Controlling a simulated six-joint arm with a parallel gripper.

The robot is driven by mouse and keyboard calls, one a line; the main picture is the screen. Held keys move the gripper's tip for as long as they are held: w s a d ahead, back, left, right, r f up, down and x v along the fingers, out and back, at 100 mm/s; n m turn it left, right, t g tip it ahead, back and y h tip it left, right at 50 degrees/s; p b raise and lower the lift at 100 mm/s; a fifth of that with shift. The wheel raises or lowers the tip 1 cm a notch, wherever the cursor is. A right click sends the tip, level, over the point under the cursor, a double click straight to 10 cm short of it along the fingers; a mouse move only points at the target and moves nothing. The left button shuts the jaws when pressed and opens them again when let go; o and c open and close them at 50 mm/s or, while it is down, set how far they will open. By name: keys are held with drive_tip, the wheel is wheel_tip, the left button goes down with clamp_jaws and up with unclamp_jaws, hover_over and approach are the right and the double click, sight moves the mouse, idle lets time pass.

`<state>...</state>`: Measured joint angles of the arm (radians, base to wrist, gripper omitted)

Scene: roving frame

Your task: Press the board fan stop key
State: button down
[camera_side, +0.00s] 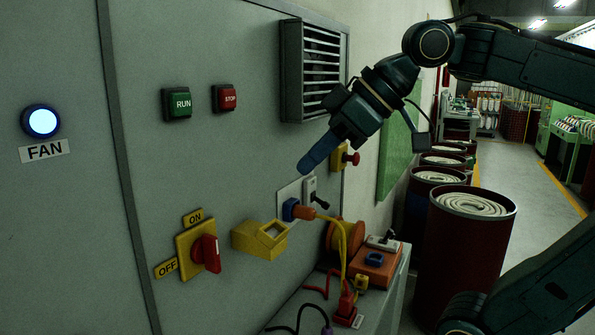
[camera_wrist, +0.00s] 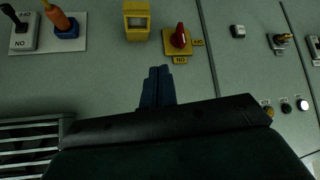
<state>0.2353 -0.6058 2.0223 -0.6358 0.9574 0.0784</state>
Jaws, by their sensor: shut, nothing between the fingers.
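The red STOP key (camera_side: 225,98) sits on the grey board, right of the green RUN key (camera_side: 179,104). Above the FAN label (camera_side: 44,150), a round lamp (camera_side: 41,122) is lit bluish white. My gripper (camera_side: 306,169) is shut and empty, its blue fingers pointing down and left, below and right of the STOP key in the side view and apart from it. In the wrist view, my shut fingers (camera_wrist: 157,72) point toward the board near the red rotary switch; I cannot make out the RUN and STOP keys there.
A louvred vent (camera_side: 312,70) juts out right of the STOP key. Below are a red ON/OFF rotary switch (camera_side: 206,252), a yellow box (camera_side: 260,239) and an orange plug (camera_side: 304,212) with its cable. The board around the RUN and STOP keys is clear.

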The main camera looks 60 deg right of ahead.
wheel_tip(320, 180, up, 9)
drive_tip(key=n, duration=0.3)
drive_tip(key=shift+w+a+f+n+t, duration=0.15)
drive_tip(key=shift+w+a+n+t, duration=0.15)
drive_tip(key=shift+w+a+t, duration=0.1)
drive_tip(key=shift+w, duration=0.1)
approach(228, 108)
drive_tip(key=shift+s+f+x, duration=0.15)
drive_tip(key=shift+x, duration=0.7)
drive_tip(key=shift+s+f+x, duration=0.1)
drive_tip(key=shift+x, duration=0.75)
drive_tip(key=shift+s+f+x, duration=0.15)
drive_tip(key=shift+x, duration=0.75)
drive_tip(key=shift+w, duration=0.8)
idle(1.4)
drive_tip(key=shift+s, duration=0.8)
drive_tip(key=shift+s, duration=0.1)
idle(0.3)
